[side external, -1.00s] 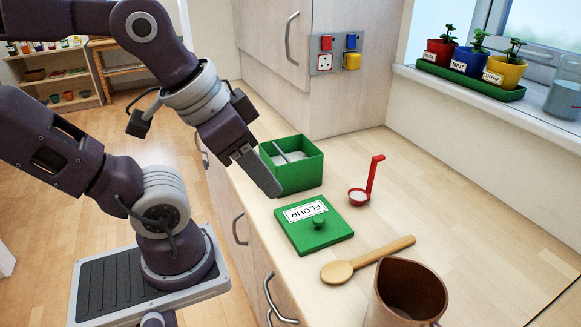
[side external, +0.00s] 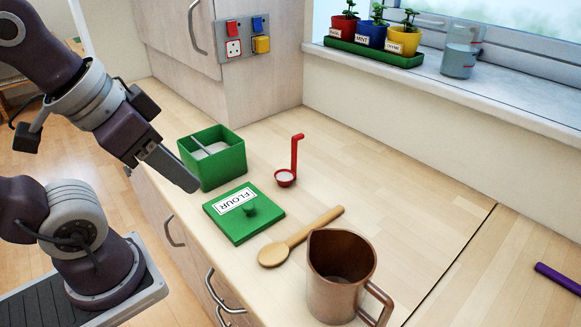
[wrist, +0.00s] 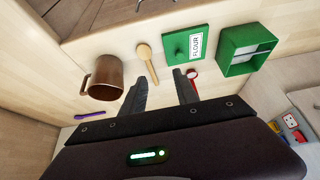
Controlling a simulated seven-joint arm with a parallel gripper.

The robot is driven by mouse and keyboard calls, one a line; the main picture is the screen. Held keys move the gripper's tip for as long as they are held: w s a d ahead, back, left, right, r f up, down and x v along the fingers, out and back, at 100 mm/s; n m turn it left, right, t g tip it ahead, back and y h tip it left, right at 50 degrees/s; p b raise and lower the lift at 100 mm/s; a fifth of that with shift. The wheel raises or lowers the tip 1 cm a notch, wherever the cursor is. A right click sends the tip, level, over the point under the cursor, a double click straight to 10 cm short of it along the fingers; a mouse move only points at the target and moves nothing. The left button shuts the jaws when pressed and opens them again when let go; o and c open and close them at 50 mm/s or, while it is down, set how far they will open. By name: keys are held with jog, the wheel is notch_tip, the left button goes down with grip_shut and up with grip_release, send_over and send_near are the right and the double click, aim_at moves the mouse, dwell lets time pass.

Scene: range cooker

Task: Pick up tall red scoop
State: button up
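The tall red scoop (side external: 295,158) stands on the worktop with its hooked handle upright and something white in its bowl. It lies beyond the flour lid, right of the green box. In the wrist view the scoop (wrist: 194,76) is partly hidden behind the right finger. My gripper (side external: 192,184) hangs in front of the green box, left of the scoop and apart from it. In the wrist view my gripper (wrist: 161,76) has its two fingers spread, with nothing between them.
The green box (side external: 222,174) is open and divided. The green FLOUR lid (side external: 268,218), wooden spoon (side external: 305,235) and copper jug (side external: 327,292) lie nearer the camera. A purple object (side external: 558,278) lies at right. Potted herbs (side external: 376,36) stand on the sill. Worktop right of the scoop is clear.

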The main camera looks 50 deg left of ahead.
jog(key=shift+o, duration=0.4)
jog(key=g, duration=0.6)
send_over(293, 160)
jog(key=a, duration=0.1)
notch_tip(293, 160, down, 12)
jog(key=f, duration=0.6)
jog(key=shift+w+d+f, duration=0.1)
jog(key=shift+d+f, duration=0.25)
jog(key=shift+f, duration=0.05)
grip_shut()
